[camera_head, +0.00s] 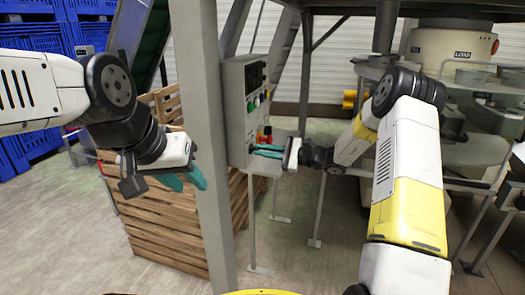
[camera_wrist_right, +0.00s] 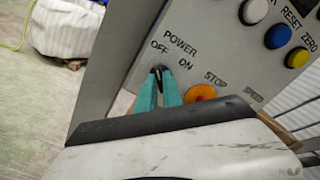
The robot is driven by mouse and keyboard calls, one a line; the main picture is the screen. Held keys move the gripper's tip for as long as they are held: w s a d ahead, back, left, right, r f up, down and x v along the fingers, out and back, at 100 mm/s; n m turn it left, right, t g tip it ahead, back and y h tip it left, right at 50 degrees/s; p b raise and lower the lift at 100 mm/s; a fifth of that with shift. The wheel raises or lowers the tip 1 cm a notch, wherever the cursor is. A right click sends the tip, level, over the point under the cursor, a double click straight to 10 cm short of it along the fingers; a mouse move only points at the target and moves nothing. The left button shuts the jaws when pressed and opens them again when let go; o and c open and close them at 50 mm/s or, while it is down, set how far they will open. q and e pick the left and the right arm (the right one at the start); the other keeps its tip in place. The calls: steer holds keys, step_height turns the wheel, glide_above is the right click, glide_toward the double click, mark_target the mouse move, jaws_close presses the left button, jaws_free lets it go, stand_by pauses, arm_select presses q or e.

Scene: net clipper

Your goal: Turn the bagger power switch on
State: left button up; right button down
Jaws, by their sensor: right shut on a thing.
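The control box (camera_head: 240,105) is a grey panel mounted beside a grey post. In the right wrist view its face (camera_wrist_right: 222,65) shows a POWER label with OFF and ON. The black power switch (camera_wrist_right: 158,73) sits below that label, between the teal fingertips of my right gripper (camera_wrist_right: 160,85). The fingers are shut on the switch and hide part of it. In the head view my right gripper (camera_head: 264,151) reaches the lower part of the box from the right. My left gripper (camera_head: 187,182) hangs left of the post, with its teal fingers apart and empty.
An orange-red stop button (camera_wrist_right: 201,93) is just right of the switch. White, blue and yellow buttons (camera_wrist_right: 278,37) are above it. The grey post (camera_head: 205,150) stands between my grippers. A wooden crate (camera_head: 165,230) is behind my left gripper. Blue crates (camera_head: 35,40) are far left.

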steer(key=shift+m, duration=0.3)
steer(key=shift+w+d+m, duration=0.1)
steer(key=shift+m, duration=4.2)
steer(key=shift+w+m, duration=0.1)
steer(key=shift+m, duration=4.2)
steer(key=c, duration=1.5)
jaws_free()
